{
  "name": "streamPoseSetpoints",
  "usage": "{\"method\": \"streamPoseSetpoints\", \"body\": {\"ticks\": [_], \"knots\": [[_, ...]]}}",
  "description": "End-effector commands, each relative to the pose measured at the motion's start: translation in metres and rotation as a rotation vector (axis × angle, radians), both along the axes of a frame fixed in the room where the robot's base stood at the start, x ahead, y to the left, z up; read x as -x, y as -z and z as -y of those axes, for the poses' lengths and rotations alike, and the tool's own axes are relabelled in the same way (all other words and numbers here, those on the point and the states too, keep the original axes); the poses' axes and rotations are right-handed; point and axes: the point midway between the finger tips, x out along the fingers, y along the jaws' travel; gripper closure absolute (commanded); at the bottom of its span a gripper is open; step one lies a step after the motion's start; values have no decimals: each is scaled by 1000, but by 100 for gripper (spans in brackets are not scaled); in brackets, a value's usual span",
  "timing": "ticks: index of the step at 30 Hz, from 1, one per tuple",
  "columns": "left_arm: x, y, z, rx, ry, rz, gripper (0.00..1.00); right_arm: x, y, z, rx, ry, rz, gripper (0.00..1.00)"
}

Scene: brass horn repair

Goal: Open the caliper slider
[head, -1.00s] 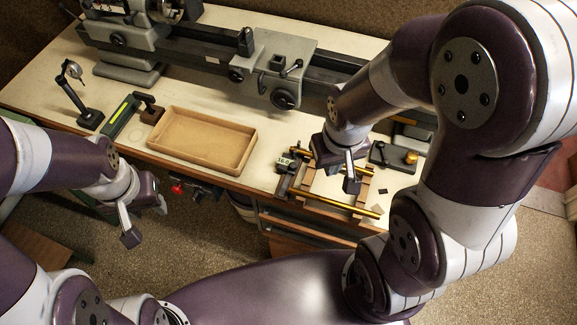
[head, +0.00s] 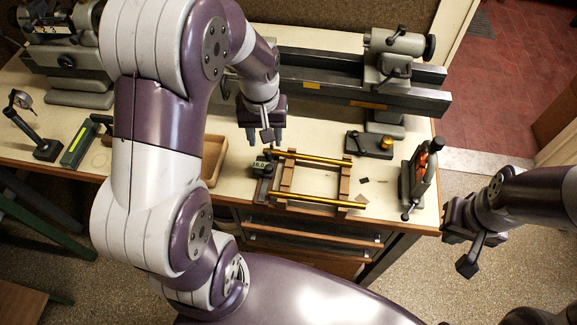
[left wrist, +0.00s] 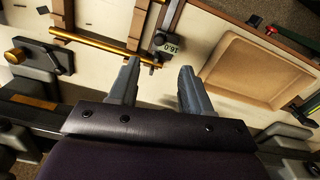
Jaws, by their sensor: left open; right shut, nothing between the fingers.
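The caliper (head: 262,167), a dark tool with a small display that seems to read 16.0, lies at the left end of the brass rails on the bench. It also shows in the left wrist view (left wrist: 170,44), with its dark beam running to the top edge. My left gripper (head: 264,136) is open and empty, above and just behind the caliper in the head view. In the left wrist view its fingers (left wrist: 160,68) point at the caliper's display end, apart from it as far as I can tell. My right gripper (head: 466,258) is shut and empty, off the bench's right end.
Brass rails on wooden supports (head: 345,187) lie right of the caliper. A wooden tray (head: 213,160) is partly hidden behind my left arm. A dark block with a brass knob (head: 370,146) and an upright red-and-grey tool (head: 420,178) stand further right. The lathe (head: 330,72) runs along the back.

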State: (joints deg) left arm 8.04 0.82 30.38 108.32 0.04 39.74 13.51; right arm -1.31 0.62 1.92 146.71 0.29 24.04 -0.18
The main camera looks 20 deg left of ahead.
Motion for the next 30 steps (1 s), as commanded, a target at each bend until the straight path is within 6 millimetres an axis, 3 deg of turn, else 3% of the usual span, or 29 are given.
{"method": "streamPoseSetpoints", "body": {"ticks": [5,12,18,22,30], "knots": [[-8,24,-9,2,-60,-21,52,0,3,0,0,0,1,100],[-7,84,-9,2,-57,-20,52,0,-3,0,0,0,1,100],[-8,122,-9,2,-56,-15,52,0,-6,0,0,0,1,100],[-9,132,-9,2,-56,-13,52,0,-6,0,0,0,1,100],[-9,134,-9,1,-56,-12,55,0,-6,0,0,0,1,100]]}}
